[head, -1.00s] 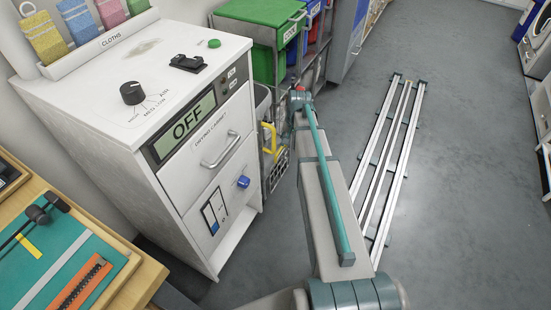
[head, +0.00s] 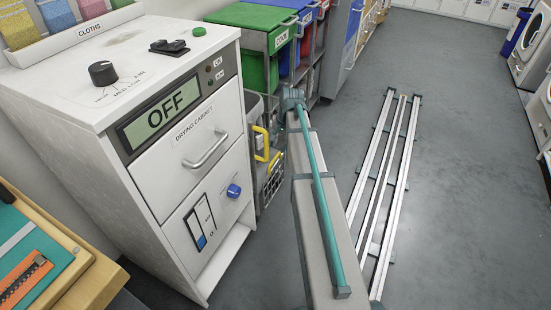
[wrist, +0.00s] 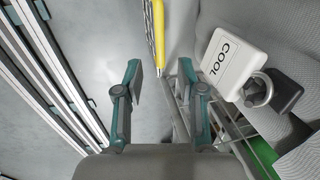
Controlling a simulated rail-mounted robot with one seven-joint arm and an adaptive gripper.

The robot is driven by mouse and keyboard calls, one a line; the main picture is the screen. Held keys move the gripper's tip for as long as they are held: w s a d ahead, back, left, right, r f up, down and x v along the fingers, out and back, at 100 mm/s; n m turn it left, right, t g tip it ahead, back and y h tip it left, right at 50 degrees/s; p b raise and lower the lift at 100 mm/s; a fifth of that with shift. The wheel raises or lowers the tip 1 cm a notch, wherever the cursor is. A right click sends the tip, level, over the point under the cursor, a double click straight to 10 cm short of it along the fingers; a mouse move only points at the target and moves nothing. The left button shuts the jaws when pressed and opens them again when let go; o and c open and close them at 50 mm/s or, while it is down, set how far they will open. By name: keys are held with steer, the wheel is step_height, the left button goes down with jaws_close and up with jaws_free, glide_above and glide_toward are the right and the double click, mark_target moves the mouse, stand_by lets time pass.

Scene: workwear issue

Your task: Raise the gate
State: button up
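A yellow handle (head: 261,143) shows beside the drying cabinet, above a dark grid panel (head: 272,182) that may be the gate. My arm partly covers that area. In the wrist view a yellow bar (wrist: 158,35) with a strip of mesh (wrist: 149,28) along it lies just beyond my fingertips, roughly in line with the gap. My gripper (wrist: 161,78) is open, its two teal fingers apart with nothing between them. In the head view the fingers are hidden behind my arm. I cannot tell whether they touch the bar.
The drying cabinet (head: 168,190), reading OFF, stands at left. Green (head: 262,48) and blue (head: 305,22) bins stand behind. A white COOL tag (wrist: 230,62) hangs right in the wrist view. Floor rails (head: 385,180) run at right, with open floor (head: 460,130) beyond.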

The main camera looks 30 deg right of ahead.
mark_target(275, 158)
steer(key=f+b, duration=0.1)
steer(key=f, duration=0.4)
steer(key=w+a+f+b, duration=0.1)
steer(key=f, duration=0.1)
steer(key=shift+f+b, duration=0.2)
steer(key=shift+b, duration=0.1)
jaws_close()
